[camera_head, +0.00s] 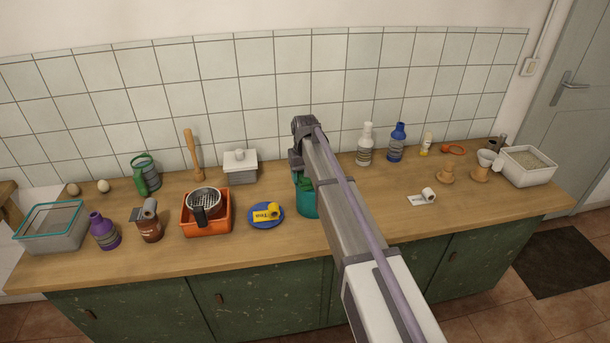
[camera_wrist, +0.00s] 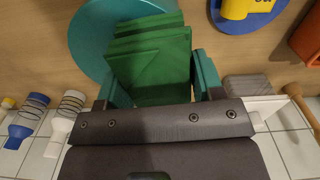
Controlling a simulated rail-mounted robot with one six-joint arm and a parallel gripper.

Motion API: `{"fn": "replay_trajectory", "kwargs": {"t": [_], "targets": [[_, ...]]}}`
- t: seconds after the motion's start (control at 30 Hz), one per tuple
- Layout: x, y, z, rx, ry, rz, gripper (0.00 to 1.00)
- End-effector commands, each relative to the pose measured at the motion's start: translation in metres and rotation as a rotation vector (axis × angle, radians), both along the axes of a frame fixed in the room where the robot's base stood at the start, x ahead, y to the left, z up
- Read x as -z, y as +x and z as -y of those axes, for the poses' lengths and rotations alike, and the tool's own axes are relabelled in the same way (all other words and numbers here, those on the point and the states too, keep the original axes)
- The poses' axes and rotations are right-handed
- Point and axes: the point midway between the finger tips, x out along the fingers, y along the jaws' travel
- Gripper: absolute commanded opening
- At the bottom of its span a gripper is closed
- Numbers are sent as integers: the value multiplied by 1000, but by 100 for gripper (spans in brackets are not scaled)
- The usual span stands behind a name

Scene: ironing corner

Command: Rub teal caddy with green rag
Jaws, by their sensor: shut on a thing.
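The teal caddy (camera_head: 308,206) stands on the counter near the middle, partly hidden behind my arm in the head view. In the wrist view the round teal caddy (camera_wrist: 96,42) lies just beyond the rag. The green rag (camera_head: 304,183) looks folded, and it shows large in the wrist view (camera_wrist: 150,65). My gripper (camera_wrist: 158,82) is shut on the green rag and holds it over the caddy. Whether the rag touches the caddy is hard to tell. In the head view my arm hides most of the gripper.
A blue plate (camera_head: 257,222) with a yellow item (camera_head: 266,212) is left of the caddy. An orange bin (camera_head: 206,225) is further left, and a white lidded box (camera_head: 240,166) is behind. White (camera_head: 365,146) and blue (camera_head: 397,144) bottles stand right.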

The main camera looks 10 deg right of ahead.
Motion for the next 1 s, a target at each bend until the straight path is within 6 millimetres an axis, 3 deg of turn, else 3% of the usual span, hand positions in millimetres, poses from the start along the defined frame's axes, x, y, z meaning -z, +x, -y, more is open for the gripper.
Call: {"fn": "replay_trajectory", "kwargs": {"t": [0.37,1.0], "targets": [[2,0,1,0,0,0,38],[2,2,32,1,0,0,38]]}}
